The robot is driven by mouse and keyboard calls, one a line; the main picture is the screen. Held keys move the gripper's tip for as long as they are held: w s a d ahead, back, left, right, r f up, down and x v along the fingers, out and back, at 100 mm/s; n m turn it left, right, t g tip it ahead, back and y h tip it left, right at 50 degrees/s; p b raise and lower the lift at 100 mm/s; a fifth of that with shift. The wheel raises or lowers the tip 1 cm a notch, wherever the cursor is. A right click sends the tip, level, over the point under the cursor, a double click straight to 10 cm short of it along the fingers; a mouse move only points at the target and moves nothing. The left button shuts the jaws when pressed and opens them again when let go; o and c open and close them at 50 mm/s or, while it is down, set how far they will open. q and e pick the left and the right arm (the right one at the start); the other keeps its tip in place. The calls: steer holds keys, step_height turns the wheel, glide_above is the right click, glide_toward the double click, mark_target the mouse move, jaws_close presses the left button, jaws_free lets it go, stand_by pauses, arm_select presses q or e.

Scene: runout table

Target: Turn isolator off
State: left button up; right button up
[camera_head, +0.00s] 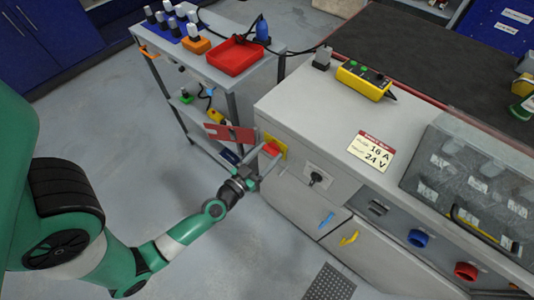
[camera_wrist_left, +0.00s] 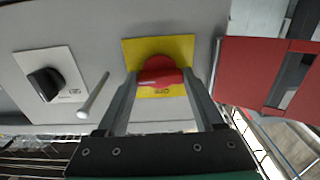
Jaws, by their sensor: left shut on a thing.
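The isolator is a red rotary knob (camera_head: 271,149) on a yellow plate (camera_head: 281,142), on the upright face of the grey bench. In the left wrist view the red knob (camera_wrist_left: 161,70) sits between the two fingers of my left gripper (camera_wrist_left: 162,84), with the yellow plate (camera_wrist_left: 131,49) behind it. My left gripper (camera_head: 262,163) is shut on the knob, a finger on each side. Dark lettering shows below the knob in the wrist view, too small to read surely. My right gripper is not in view.
A black rotary switch (camera_head: 315,178) on a white plate is to the right of the isolator. A red panel (camera_head: 231,134) stands close by on the left. A grey rod (camera_wrist_left: 93,96) juts out near my left finger. A trolley with a red tray (camera_head: 232,57) stands behind.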

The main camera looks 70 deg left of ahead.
arm_select(q)
steer(key=shift+n, duration=0.4)
steer(key=n, duration=0.3)
steer(key=shift+n, duration=6.9)
steer(key=o, duration=1.4)
